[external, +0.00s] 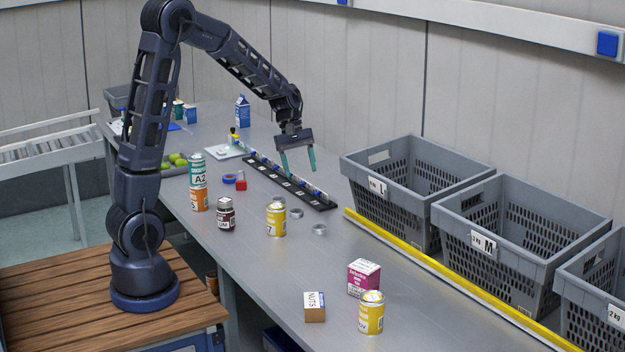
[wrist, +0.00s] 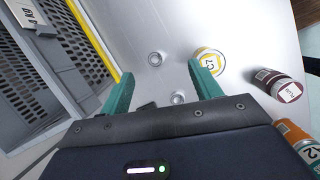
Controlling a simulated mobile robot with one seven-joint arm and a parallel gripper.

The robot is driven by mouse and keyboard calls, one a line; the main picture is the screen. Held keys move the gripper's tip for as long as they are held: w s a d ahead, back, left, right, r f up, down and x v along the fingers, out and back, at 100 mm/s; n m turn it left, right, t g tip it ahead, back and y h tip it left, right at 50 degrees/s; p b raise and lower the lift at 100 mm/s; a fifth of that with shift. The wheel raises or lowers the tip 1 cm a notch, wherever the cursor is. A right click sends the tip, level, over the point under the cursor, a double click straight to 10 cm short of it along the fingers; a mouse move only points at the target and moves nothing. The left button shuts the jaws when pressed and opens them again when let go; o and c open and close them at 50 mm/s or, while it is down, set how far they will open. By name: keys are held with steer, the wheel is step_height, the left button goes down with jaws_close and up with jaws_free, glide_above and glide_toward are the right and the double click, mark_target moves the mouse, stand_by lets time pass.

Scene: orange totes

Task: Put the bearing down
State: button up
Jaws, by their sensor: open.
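Small silver ring-shaped bearings lie on the grey table in front of the black labelled rack in the external view. One bearing (external: 319,229) is nearest the camera, another bearing (external: 297,213) is behind it, and a third ring (external: 279,200) is partly hidden by the yellow can. The wrist view shows two rings, one farther out (wrist: 155,58) and one closer (wrist: 178,97). My gripper (external: 299,162) is open and empty, pointing down above the rack. Its teal fingers (wrist: 160,70) stand wide apart in the wrist view, with nothing between them.
The black rack (external: 318,203) lies along the table. A yellow can (external: 276,219), dark jar (external: 226,214) and stacked cans (external: 198,182) stand left of the bearings. Grey crates (external: 385,203) line the right behind a yellow rail (external: 440,270). The table between bearings and the pink box (external: 364,278) is clear.

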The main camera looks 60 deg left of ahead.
steer(key=s+d+r+m+t+y, duration=0.1)
steer(key=s+d+r+m, duration=0.15)
steer(key=s+r, duration=0.35)
steer(key=s+d+r+m+y, duration=0.1)
steer(key=s+d+r+m, duration=0.1)
steer(key=s+r+m, duration=0.45)
steer(key=s+d+m+t+y, duration=0.2)
steer(key=s+m, duration=0.3)
steer(key=s, duration=1.3)
steer(key=shift+r+t, duration=0.45)
steer(key=shift+t, duration=0.05)
